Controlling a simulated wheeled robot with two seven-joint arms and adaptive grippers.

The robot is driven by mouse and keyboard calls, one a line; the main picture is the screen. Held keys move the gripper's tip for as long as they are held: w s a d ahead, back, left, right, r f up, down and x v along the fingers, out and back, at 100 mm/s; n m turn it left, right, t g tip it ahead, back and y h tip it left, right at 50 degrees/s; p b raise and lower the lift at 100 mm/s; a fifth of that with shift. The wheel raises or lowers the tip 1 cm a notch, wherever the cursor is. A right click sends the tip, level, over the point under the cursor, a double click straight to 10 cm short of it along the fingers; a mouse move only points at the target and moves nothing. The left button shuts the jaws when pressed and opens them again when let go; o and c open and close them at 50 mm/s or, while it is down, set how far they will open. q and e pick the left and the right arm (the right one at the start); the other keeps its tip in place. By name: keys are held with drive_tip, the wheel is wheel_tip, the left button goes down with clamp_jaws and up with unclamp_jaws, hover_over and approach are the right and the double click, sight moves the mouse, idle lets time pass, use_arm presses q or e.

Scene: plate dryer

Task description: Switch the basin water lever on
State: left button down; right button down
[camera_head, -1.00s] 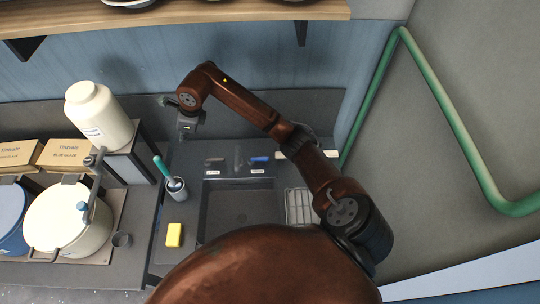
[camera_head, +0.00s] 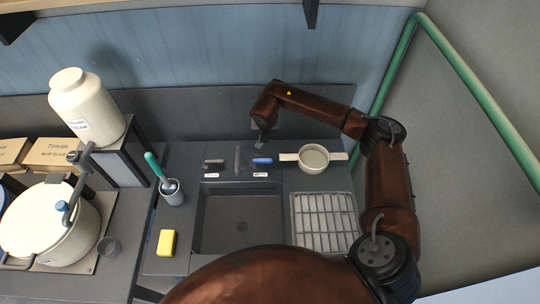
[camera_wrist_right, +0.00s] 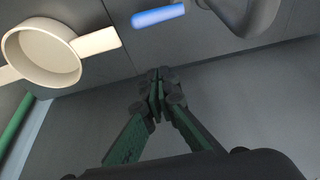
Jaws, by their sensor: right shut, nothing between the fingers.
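The dark basin (camera_head: 240,218) is set in the counter, with a grey faucet (camera_head: 238,160) behind it. A blue lever (camera_head: 262,161) sits right of the faucet and a dark lever (camera_head: 214,163) sits left of it. Each has a small label too small to read. My right gripper (camera_head: 261,145) is just behind the blue lever, close to the back wall. In the right wrist view its green fingers (camera_wrist_right: 157,92) are shut and empty, apart from the blue lever (camera_wrist_right: 158,16) at the top. The faucet also shows there (camera_wrist_right: 245,14). My left gripper is out of view.
A cream strainer (camera_head: 313,158) with flat handles lies right of the blue lever, behind a metal rack (camera_head: 323,222). A yellow sponge (camera_head: 167,243) and a brush cup (camera_head: 171,192) stand left of the basin. A shelf overhangs at the top.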

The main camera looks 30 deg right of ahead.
sight(261, 162)
drive_tip(key=p+x, duration=0.1)
drive_tip(key=x, duration=0.9)
drive_tip(key=s, duration=0.1)
drive_tip(key=s+a+p, duration=0.1)
drive_tip(key=shift+s+a+f, duration=0.15)
drive_tip(key=shift+s+f, duration=0.05)
drive_tip(key=shift+s, duration=0.15)
drive_tip(key=shift+s+a+f, duration=0.1)
drive_tip(key=shift+s+a, duration=0.1)
drive_tip(key=shift+s, duration=0.2)
drive_tip(key=shift+f, duration=0.1)
